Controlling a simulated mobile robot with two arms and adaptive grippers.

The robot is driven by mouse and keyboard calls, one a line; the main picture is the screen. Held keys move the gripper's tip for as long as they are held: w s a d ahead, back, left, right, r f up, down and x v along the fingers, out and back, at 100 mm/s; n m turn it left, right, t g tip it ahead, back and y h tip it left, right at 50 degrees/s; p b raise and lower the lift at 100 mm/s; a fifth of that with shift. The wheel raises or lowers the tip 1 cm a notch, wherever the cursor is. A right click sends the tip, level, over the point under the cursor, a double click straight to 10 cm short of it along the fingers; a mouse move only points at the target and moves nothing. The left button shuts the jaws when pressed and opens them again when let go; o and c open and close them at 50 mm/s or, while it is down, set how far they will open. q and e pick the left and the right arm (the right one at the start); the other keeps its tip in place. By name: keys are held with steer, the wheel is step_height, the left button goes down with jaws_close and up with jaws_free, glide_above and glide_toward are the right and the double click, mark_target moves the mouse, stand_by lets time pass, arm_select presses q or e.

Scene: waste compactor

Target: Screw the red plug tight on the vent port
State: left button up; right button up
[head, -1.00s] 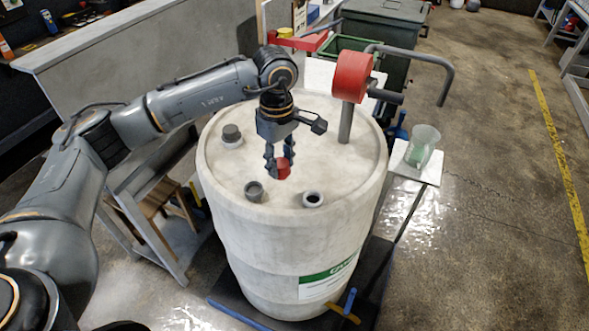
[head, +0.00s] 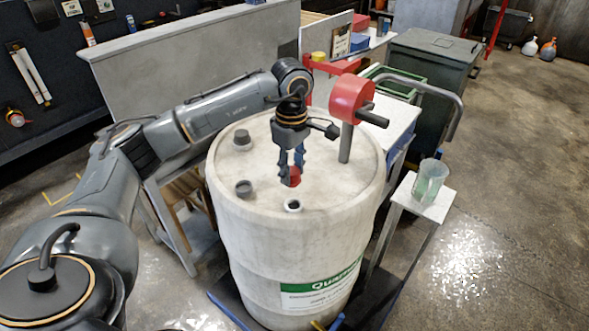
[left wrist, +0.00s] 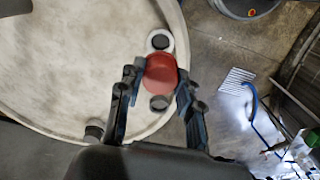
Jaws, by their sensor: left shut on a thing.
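My left gripper (head: 291,178) is shut on the red plug (head: 293,176), pointing down above the top of a pale drum (head: 225,165). In the left wrist view the plug (left wrist: 160,74) sits between the two fingers. A white-rimmed round port (head: 293,206) with a dark opening is just in front of the plug in the head view. It shows beside the plug in the left wrist view (left wrist: 160,41). A grey port (head: 243,188) is to its left; I cannot tell which is the vent port. The plug appears apart from both. My right gripper is not in view.
A grey cap (head: 242,140) stands on the drum's far left. A red pump head (head: 350,98) on a post rises at the right of the drum top. A beaker (head: 430,180) stands on a small stand at right.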

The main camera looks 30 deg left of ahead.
mark_target(294, 186)
arm_select(q)
steer(key=shift+d+f, duration=0.1)
steer(key=shift+d, duration=0.2)
steer(key=shift+f+b, duration=0.6)
steer(key=shift+b, duration=0.1)
step_height(294, 186, down, 3)
steer(key=shift+a+r+b, duration=0.1)
steer(key=shift+r+b, duration=0.1)
steer(key=shift+b, duration=0.8)
steer(key=shift+f+b, duration=0.6)
steer(key=shift+f, duration=0.2)
steer(key=shift+n, duration=0.7)
steer(key=shift+r+n, duration=0.1)
steer(key=shift+n, duration=0.8)
steer(key=shift+r+n, duration=0.1)
steer(key=shift+n, duration=0.6)
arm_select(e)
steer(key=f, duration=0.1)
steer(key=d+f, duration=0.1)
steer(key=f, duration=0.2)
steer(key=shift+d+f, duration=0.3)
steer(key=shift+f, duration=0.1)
